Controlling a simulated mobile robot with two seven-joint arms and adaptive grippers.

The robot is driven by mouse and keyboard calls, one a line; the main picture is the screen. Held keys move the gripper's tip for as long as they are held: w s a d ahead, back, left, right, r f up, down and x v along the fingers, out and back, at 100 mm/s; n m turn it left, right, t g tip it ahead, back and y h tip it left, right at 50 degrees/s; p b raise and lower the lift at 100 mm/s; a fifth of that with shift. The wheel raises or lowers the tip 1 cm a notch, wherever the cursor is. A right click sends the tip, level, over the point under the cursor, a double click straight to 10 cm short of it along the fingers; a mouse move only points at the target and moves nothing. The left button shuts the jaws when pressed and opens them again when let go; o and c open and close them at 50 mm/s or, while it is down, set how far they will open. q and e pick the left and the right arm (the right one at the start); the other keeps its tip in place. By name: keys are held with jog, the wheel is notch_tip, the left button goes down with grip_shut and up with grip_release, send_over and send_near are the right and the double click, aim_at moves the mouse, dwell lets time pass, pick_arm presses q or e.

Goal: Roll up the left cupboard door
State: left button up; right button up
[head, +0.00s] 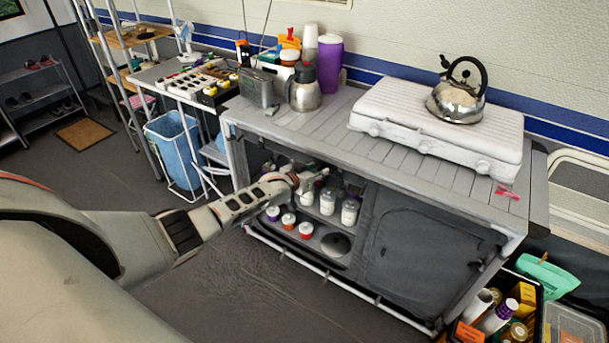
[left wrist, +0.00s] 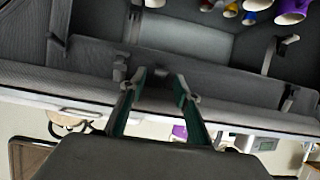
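The left cupboard (head: 262,150) under the counter is open at the front, with jars showing inside. Dark grey fabric (left wrist: 225,85) runs along the top edge of the opening in the left wrist view, apparently the left door gathered up; my arm hides part of this area in the head view. My left gripper (head: 312,180) is at the upper part of the opening. In the left wrist view its two green-padded fingers (left wrist: 160,78) are apart, with the fabric between and beyond their tips; contact is unclear. My right gripper is not in view.
The right cupboard door (head: 425,255) hangs closed. Jars (head: 349,211) and small cups stand on the cupboard shelves. A stove (head: 435,125) with a kettle (head: 457,103) stands on the counter. A full crate (head: 500,315) is on the floor at right. Floor in front is clear.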

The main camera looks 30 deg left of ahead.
pick_arm(q)
jog(key=v, duration=1.1)
dwell(0.5)
jog(key=s+d+f+m+g+h, duration=0.1)
jog(key=s+d+f, duration=0.4)
jog(key=s, duration=0.2)
jog(key=s+d+f+m, duration=0.1)
jog(key=s+d+f, duration=0.3)
jog(key=s+d, duration=0.25)
jog(key=s+d+f, duration=0.1)
jog(key=s+d, duration=0.2)
jog(key=s, duration=0.7)
jog(key=s+d+f+m+g, duration=0.1)
jog(key=s+d+f, duration=0.1)
jog(key=s, duration=0.9)
jog(key=shift+s+d+m+g+h, duration=0.2)
jog(key=shift+d+m+g+h, duration=0.1)
jog(key=shift+d, duration=0.5)
